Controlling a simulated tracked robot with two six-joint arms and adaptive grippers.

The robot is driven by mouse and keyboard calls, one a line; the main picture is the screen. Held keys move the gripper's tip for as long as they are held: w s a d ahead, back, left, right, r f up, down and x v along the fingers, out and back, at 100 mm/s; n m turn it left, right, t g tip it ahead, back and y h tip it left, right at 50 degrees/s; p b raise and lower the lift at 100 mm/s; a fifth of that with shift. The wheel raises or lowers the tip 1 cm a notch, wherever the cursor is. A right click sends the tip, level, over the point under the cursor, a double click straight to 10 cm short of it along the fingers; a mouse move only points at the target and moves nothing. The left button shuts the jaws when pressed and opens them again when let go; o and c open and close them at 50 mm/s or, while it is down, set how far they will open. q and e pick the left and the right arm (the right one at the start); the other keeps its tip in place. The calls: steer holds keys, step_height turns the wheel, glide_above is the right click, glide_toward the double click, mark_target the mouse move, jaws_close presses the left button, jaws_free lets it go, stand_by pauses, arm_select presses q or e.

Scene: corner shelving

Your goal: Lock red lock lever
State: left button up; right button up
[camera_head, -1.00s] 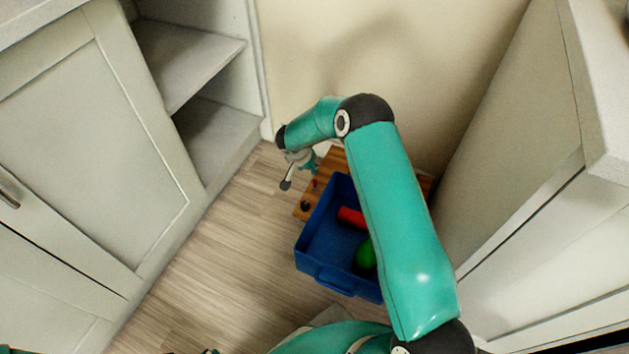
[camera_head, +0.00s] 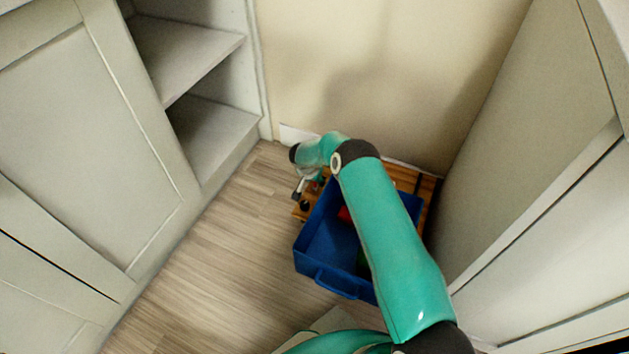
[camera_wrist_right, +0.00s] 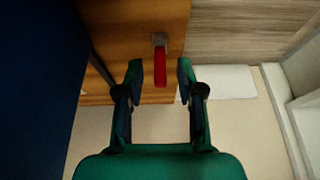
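The red lock lever (camera_wrist_right: 160,76) hangs from a grey mount (camera_wrist_right: 159,40) at the edge of a wooden board (camera_wrist_right: 130,30) in the right wrist view. My right gripper (camera_wrist_right: 160,75) is open, with one finger on each side of the lever. A gap shows between the lever and each finger. In the head view my right gripper (camera_head: 302,186) is small and low beside the crate's far left corner, and the lever is hard to make out there. My left gripper is not in view.
A blue crate (camera_head: 336,286) stands on the wooden board (camera_head: 428,184); a red item (camera_head: 344,214) in it is partly hidden by my arm. A wall (camera_head: 400,70) is behind, a white cabinet (camera_head: 520,180) right, open shelves (camera_head: 205,135) left. The floor (camera_head: 220,250) left is clear.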

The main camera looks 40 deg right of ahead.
jaws_close()
steer(key=shift+s, duration=0.1)
steer(key=shift+s+a, duration=0.1)
steer(key=shift+s+a+f+t+h+b, duration=0.15)
steer(key=shift+f+t+h+b, duration=0.2)
steer(key=shift+h, duration=0.35)
steer(key=h+b, duration=0.1)
steer(key=b, duration=0.1)
steer(key=a+t+h+b, duration=0.1)
steer(key=b, duration=0.2)
steer(key=shift+s+f, duration=0.15)
steer(key=shift+f, duration=0.2)
steer(key=shift+s+a+r+t+h, duration=0.15)
steer(key=shift+r+t+h, duration=0.2)
steer(key=shift+h, duration=0.25)
